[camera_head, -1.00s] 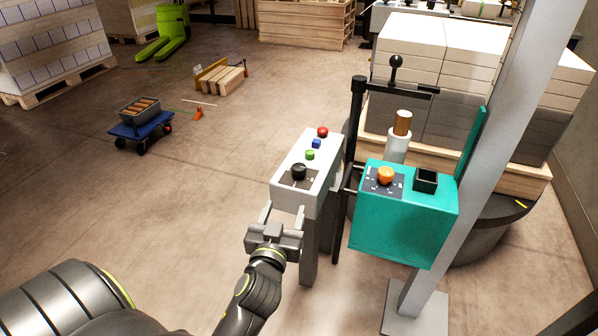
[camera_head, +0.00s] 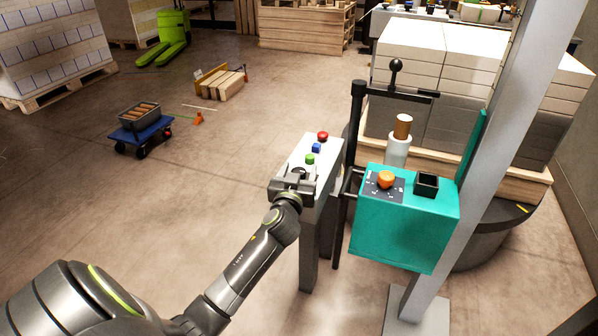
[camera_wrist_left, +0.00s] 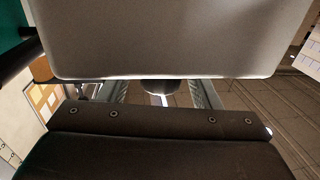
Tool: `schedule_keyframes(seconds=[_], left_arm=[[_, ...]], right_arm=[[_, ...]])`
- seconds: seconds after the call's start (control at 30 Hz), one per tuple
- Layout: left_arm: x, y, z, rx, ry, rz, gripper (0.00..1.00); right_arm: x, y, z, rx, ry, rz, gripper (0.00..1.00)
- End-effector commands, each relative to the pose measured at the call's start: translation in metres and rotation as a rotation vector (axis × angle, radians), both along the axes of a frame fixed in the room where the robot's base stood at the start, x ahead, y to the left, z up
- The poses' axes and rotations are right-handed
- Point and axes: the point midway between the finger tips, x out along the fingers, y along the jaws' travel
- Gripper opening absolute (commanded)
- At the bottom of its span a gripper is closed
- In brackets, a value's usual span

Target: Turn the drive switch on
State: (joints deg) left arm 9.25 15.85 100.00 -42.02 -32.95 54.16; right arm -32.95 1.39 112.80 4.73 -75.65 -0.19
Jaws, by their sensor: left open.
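A grey pedestal panel (camera_head: 325,155) carries a red button (camera_head: 323,136), a blue button (camera_head: 316,147), a green button (camera_head: 310,159) and a black rotary knob (camera_head: 298,170). My left gripper (camera_head: 294,177) is open at the near end of this panel, with its fingers around the black knob and mostly hiding it. In the left wrist view, the dark knob (camera_wrist_left: 160,88) with a white line sits between the two fingers. I cannot tell whether the fingers touch it. A teal box (camera_head: 404,230) to the right has an orange knob (camera_head: 386,179) on a marked plate. My right gripper is not in view.
A grey post (camera_head: 485,170) stands right of the teal box, and a black upright pole (camera_head: 355,130) stands between panel and box. A loaded pallet (camera_head: 530,183) is behind. A blue cart (camera_head: 128,131) stands on the open floor at left.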

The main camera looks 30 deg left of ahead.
Motion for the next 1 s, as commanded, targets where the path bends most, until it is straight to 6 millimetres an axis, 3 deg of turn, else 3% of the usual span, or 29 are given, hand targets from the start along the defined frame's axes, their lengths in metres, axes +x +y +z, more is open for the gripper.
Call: schedule_keyframes(seconds=[0.33, 0.7, 1.0], left_arm=[[0.0037, 0.0018, 0.0001, 0.0, 0.0, 0.0, 0.57], [0.0035, 0.0015, 0.0, 0.0, 0.0, 0.0, 0.13], [0.0037, 0.0016, 0.0004, 0.003, 0.001, -0.021, 0.13]], right_arm=[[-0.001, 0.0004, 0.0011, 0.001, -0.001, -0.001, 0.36], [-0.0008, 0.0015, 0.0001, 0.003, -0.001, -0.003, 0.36], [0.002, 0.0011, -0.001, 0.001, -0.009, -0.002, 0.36]])
